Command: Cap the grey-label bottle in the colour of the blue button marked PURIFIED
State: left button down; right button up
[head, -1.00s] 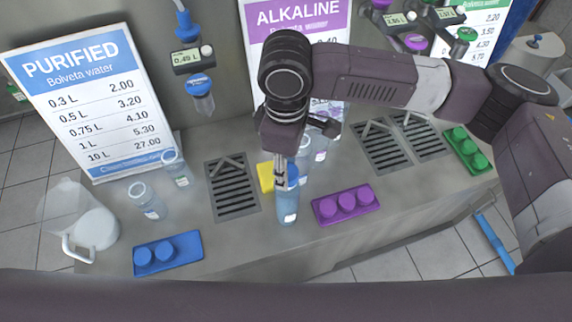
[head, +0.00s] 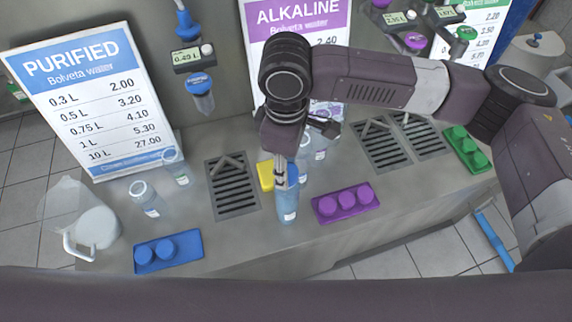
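A clear bottle (head: 287,208) with a pale, greyish label stands upright near the counter's front edge. A blue cap (head: 292,174) is at its mouth; whether it is fully seated cannot be told. My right gripper (head: 281,182) points down at this cap, its fingers overlapping the cap's left side. Its far finger is hidden, so its grip on the cap is unclear. A blue tray (head: 188,256) at the front left holds two blue caps (head: 154,252). The blue PURIFIED sign (head: 80,60) stands at the back left. My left gripper is out of view.
Other bottles stand at left (head: 147,200), behind it (head: 176,168), and behind my gripper (head: 320,148). A purple cap tray (head: 328,217) is right of the bottle, a green one (head: 480,166) farther right. A yellow object (head: 265,176) and a pitcher (head: 95,228) also stand there.

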jog(key=shift+s+f+p, duration=0.1)
jog(key=shift+f+p, duration=0.05)
jog(key=shift+p, duration=0.3)
dwell(0.5)
jog(key=o, duration=1.2)
jog(key=shift+o, duration=0.4)
jog(key=o, duration=0.5)
jog(key=shift+r, duration=0.25)
notch_tip(320, 180, up, 4)
jog(key=p, duration=0.5)
jog(key=shift+r, duration=0.9)
